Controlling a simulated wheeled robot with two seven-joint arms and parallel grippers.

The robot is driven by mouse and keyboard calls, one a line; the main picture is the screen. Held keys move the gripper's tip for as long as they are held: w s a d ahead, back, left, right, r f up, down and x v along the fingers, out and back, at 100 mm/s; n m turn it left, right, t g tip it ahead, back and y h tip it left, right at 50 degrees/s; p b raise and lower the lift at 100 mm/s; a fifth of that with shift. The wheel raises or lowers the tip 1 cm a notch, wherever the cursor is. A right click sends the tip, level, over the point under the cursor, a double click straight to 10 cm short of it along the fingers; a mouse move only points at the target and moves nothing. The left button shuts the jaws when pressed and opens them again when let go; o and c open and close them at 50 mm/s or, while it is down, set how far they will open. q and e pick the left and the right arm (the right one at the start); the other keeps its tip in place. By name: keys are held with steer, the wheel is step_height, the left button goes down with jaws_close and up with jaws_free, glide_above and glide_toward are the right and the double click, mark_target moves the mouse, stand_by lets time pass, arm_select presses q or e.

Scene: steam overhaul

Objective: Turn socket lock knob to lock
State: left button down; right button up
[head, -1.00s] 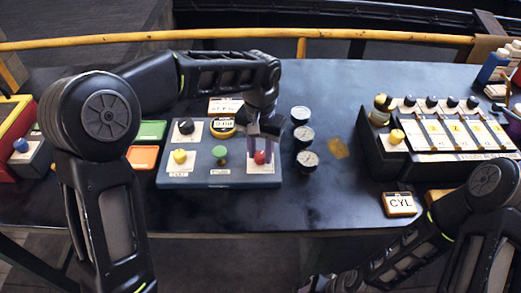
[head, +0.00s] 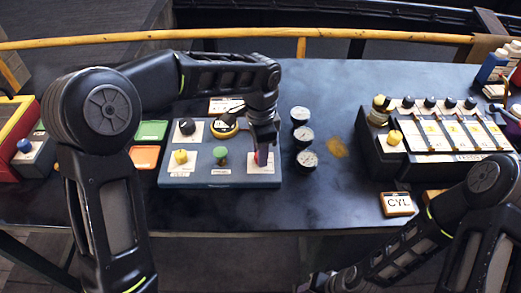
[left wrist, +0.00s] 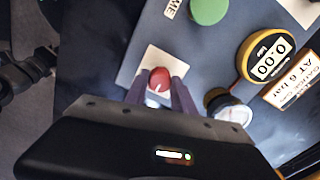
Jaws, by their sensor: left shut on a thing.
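A blue-grey control panel (head: 215,178) lies on the dark table, with a black, a yellow and a green knob and a red knob (left wrist: 159,79) on a white plate at its right. My left gripper (head: 262,156) points down over the red knob. In the left wrist view its two fingers (left wrist: 160,92) stand on either side of the red knob and are shut on it. In the head view the fingers mostly hide this knob, and I cannot read its label. My right gripper (head: 317,282) is dark and small at the bottom edge, its fingers unclear.
Several round gauges (head: 304,138) stand just right of the panel. A yellow-rimmed display (head: 224,127) sits behind the gripper. A black box with sloping labelled strips (head: 440,135) and a CYL block (head: 398,204) are at the right. The table's front middle is clear.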

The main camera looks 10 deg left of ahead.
arm_select(q)
steer(key=shift+r+m, duration=0.1)
steer(key=shift+m, duration=0.5)
steer(key=c, duration=1.1)
jaws_free()
steer(key=shift+o, duration=0.2)
step_height(320, 180, up, 8)
steer(key=shift+f+b, duration=0.15)
steer(key=shift+b, duration=0.15)
